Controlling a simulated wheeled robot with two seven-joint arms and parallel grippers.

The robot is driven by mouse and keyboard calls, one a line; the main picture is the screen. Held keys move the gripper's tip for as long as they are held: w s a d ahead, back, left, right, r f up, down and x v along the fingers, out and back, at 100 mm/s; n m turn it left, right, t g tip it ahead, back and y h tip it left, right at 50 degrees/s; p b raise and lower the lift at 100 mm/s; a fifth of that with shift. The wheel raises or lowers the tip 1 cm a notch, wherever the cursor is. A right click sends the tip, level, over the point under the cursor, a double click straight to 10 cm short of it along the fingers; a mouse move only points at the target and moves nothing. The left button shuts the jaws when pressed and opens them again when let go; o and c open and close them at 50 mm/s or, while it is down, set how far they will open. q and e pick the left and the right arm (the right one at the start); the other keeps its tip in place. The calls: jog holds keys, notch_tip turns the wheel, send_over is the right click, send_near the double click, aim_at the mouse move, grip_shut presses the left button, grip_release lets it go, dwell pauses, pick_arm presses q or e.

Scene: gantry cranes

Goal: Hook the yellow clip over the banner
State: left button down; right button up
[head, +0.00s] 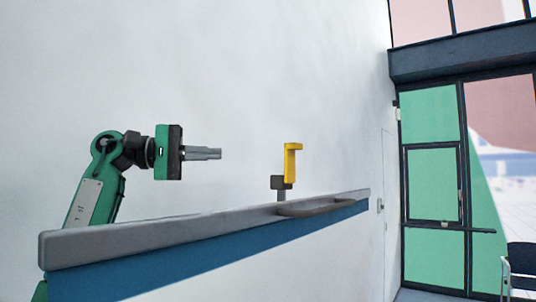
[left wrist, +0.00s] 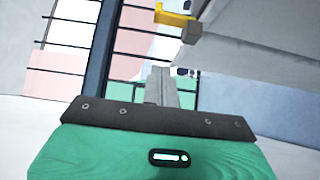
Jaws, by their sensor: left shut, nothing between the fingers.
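The yellow clip (head: 292,160) stands upright, with a short arm at its top, beside a dark grey block (head: 279,183) above a long grey rail. It also shows at the top of the left wrist view (left wrist: 172,19). A blue band (head: 200,252) runs below the rail; I cannot tell whether it is the banner. My left gripper (head: 218,153) is shut and empty, level with the clip and to its left, with a clear gap. Its fingers point right in the head view and also show in the left wrist view (left wrist: 162,80). My right gripper is out of view.
The long grey rail (head: 160,231) crosses the lower head view, with a curved handle (head: 318,208) on its near side. A white wall (head: 260,70) stands behind. Glazed panels (head: 433,185) and a dark chair (head: 521,265) are at right. The space between gripper and clip looks free.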

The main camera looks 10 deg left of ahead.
pick_arm(q)
jog(key=p, duration=0.4)
send_near(292, 154)
jog(key=w+d, duration=0.1)
jog(key=w, duration=0.4)
jog(key=d+p, duration=0.1)
jog(key=d, duration=0.1)
jog(key=s+d+p, duration=0.1)
jog(key=d, duration=0.1)
jog(key=shift+s+r, duration=0.15)
jog(key=shift+s, duration=0.05)
